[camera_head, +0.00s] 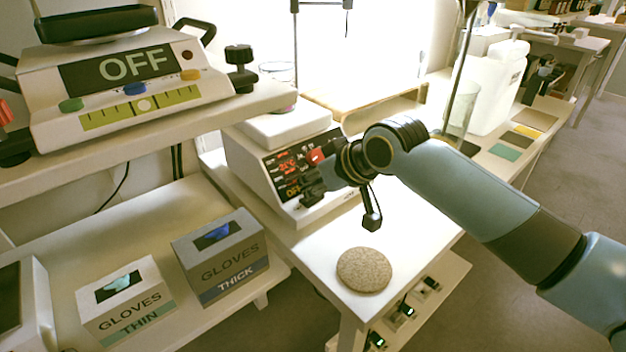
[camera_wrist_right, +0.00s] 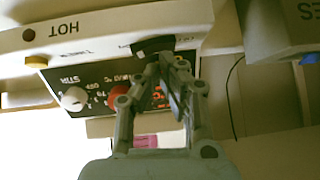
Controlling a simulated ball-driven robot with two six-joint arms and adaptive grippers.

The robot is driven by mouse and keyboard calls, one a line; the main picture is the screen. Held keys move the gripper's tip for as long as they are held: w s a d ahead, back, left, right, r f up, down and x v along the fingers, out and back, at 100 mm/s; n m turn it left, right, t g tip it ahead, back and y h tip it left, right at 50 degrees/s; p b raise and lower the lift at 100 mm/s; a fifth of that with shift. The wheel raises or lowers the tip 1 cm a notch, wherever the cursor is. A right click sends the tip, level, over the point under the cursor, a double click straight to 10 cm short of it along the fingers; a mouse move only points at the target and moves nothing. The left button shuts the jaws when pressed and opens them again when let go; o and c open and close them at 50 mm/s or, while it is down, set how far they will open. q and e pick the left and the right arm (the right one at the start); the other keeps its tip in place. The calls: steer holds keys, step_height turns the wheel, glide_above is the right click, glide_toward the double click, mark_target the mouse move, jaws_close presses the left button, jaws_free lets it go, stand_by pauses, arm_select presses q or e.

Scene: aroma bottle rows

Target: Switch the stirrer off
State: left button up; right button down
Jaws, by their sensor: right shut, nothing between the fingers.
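The stirrer (camera_head: 254,158) is a white unit with a white top plate and a black front panel showing red and orange lit characters; a low orange reading looks like OFF, partly hidden. In the right wrist view, its panel (camera_wrist_right: 88,76) appears turned over, with a white knob (camera_wrist_right: 74,98), a red knob (camera_wrist_right: 117,98), a yellow button (camera_wrist_right: 37,61) and a dark control (camera_wrist_right: 150,46) near an "OFF" mark. My right gripper (camera_head: 308,190) is shut and empty at the panel. Its fingertips (camera_wrist_right: 165,62) are at the dark control; I cannot tell whether they touch it.
A round cork mat (camera_head: 364,270) lies on the bench in front of the stirrer. A device with a large OFF sign (camera_head: 133,65) stands on the left shelf. Below are glove boxes, THIN (camera_head: 125,300) and THICK (camera_head: 222,258). A glass beaker (camera_head: 460,112) and white jug (camera_head: 490,88) stand behind my arm.

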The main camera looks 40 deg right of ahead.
steer(key=shift+d, duration=0.2)
steer(key=shift+d+p, duration=0.35)
steer(key=shift+d, duration=0.25)
steer(key=shift+w+r+p, duration=0.1)
steer(key=shift+r+p, duration=0.3)
steer(key=shift+p, duration=0.1)
step_height(320, 180, up, 4)
steer(key=p, duration=0.4)
steer(key=a+p+v, duration=0.1)
steer(key=v, duration=0.8)
steer(key=shift+s+d, duration=0.35)
steer(key=shift+s, duration=0.15)
steer(key=shift+f, duration=0.1)
